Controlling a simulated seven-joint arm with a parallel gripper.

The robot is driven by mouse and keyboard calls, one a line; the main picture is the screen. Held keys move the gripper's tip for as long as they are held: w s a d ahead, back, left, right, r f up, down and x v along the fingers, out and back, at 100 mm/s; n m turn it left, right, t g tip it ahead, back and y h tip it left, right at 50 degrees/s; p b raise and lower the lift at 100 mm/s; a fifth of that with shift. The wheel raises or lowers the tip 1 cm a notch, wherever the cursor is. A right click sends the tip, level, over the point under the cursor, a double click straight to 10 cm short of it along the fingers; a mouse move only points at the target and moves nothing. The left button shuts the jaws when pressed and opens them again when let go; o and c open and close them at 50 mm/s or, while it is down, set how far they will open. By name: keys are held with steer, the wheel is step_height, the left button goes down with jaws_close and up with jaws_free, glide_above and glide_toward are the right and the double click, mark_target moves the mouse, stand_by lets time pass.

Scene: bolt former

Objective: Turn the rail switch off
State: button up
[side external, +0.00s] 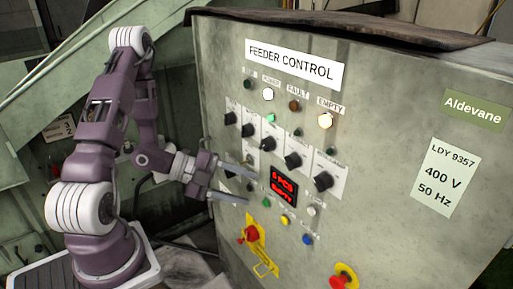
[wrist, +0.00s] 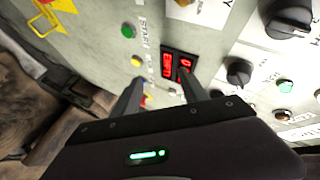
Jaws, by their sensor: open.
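The grey feeder control panel (side external: 390,110) carries a row of black rotary knobs on white plates, including a large one (side external: 323,181) at the right. Their small labels are too small to read, so I cannot tell which control is the rail switch. My gripper (side external: 252,189) is open and empty, its two fingers pointing at the panel just left of the red display (side external: 284,190). In the wrist view the fingers (wrist: 160,82) stand apart below the display. A black knob (wrist: 239,73) is right of them. The fingers may hide small controls behind them.
A red knob on a yellow bracket (side external: 263,258) and a red emergency button (side external: 344,277) stick out low on the panel. The EMPTY lamp (side external: 325,121) glows.

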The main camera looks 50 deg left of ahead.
mark_target(260, 147)
steer(key=s+a+r+n+t+h, duration=0.1)
steer(key=s+a+r+n+t, duration=0.2)
steer(key=r+t, duration=0.4)
steer(key=shift+n+t, duration=0.4)
steer(key=x, duration=0.5)
steer(key=a+x, duration=0.1)
steer(key=x, duration=0.2)
steer(key=shift+w+d+r, duration=0.1)
steer(key=shift+w+d, duration=0.05)
steer(key=shift+w, duration=0.15)
jaws_close()
